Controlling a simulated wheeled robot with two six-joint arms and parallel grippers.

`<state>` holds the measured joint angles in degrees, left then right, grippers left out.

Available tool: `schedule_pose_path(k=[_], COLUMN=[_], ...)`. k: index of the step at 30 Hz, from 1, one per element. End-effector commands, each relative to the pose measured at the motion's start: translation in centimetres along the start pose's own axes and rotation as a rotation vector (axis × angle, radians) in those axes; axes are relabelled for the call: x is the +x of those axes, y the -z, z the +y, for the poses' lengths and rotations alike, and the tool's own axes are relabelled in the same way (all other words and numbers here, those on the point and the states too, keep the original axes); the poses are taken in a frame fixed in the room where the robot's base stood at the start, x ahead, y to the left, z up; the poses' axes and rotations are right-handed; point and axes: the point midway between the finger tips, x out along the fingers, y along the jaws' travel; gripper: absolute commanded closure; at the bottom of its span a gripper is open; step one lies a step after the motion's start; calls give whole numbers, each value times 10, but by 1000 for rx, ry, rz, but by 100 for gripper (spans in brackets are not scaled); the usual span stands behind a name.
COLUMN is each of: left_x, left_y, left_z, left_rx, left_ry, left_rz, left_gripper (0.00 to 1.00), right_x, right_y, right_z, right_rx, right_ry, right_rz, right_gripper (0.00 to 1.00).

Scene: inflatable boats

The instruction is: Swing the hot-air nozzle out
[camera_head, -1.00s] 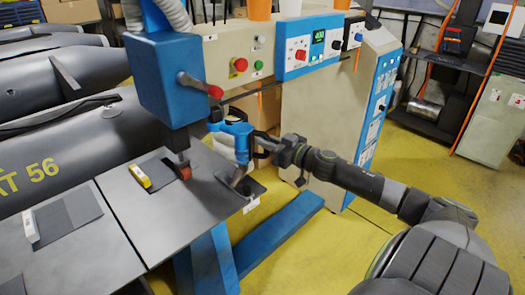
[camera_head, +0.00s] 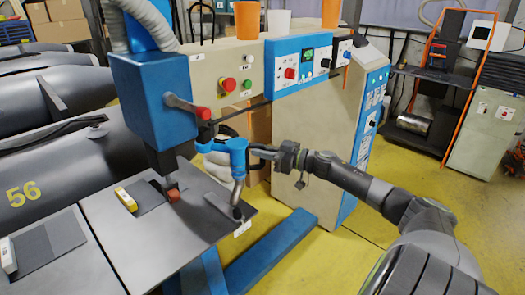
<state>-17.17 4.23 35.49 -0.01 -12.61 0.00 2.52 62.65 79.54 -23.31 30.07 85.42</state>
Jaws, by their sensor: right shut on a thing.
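The hot-air nozzle (camera_head: 238,189) is a metal tube hanging down from a blue swing arm (camera_head: 236,147) at the right of the blue welding head (camera_head: 155,98). Its lower end is over the right edge of the grey worktable (camera_head: 160,240), apart from the small red-brown roller (camera_head: 173,195) under the head. My right gripper (camera_head: 262,152) is shut on the swing arm's dark handle side, reaching in from the right; its fingers are small and partly hidden there. My left gripper is not in view.
A control cabinet (camera_head: 313,140) with a blue panel stands behind my right arm. Grey inflatable tubes (camera_head: 60,150) lie at left. Yellow floor is free at right.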

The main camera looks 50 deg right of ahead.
Motion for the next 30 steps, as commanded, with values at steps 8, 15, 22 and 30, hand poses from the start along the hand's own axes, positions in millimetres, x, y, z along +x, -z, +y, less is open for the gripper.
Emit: schedule_pose_path(k=[8,15,22,30], left_x=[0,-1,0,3], left_y=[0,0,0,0], left_z=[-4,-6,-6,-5], left_rx=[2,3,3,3], left_ry=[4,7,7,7], left_rz=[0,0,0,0], left_gripper=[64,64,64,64], right_x=[0,0,0,-16], right_y=[3,3,2,0], right_z=[3,3,2,2], right_rx=[-3,-3,-2,-3], right_ry=[-10,-7,-5,-3], right_rz=[1,1,1,-3], right_gripper=[100,66,66,66])
